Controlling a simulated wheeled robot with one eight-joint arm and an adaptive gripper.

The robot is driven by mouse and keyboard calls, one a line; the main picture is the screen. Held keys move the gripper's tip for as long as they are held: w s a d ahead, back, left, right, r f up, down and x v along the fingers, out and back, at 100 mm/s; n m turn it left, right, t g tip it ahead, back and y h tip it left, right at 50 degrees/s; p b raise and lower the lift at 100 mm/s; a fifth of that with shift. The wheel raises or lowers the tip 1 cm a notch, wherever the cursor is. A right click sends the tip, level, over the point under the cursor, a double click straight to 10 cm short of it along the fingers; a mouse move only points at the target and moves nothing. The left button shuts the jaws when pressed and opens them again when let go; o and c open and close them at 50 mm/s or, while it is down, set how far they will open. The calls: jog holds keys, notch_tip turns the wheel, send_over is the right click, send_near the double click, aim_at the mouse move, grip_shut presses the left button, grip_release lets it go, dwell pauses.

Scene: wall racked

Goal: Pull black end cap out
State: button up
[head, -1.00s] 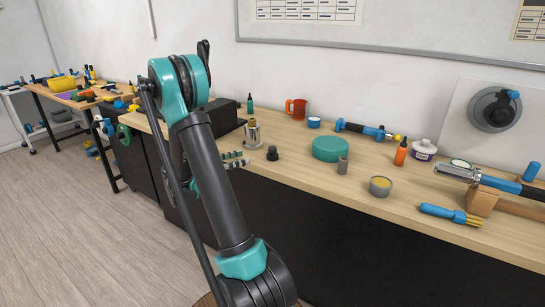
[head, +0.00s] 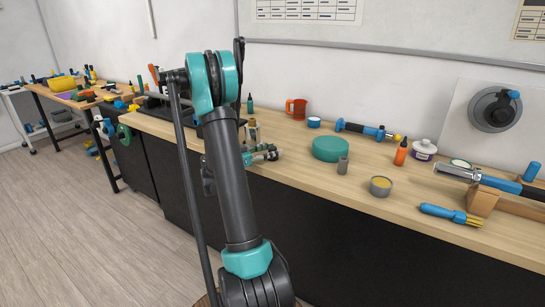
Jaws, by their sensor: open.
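My gripper (head: 274,154) is open above the front of the bench, its fingers pointing right. It is small in the picture, and whether anything lies between its fingers cannot be told. No black end cap shows clearly now. The spot where a small black knob-like piece stood is covered by the gripper. A silver metal fitting (head: 252,131) stands just behind the gripper, partly hidden by it and my arm.
The wooden bench (head: 330,192) holds a green round tub (head: 330,149), a grey cylinder (head: 343,165), a grey cup (head: 380,187), an orange mug (head: 297,108) and a blue-handled tool (head: 362,129). The front right has a brush (head: 450,213).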

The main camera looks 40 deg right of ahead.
aim_at(273, 147)
jog(key=shift+d, duration=0.3)
jog(key=shift+c, duration=0.4)
jog(key=c, duration=1.1)
notch_tip(273, 147, up, 20)
jog(key=shift+r, duration=0.1)
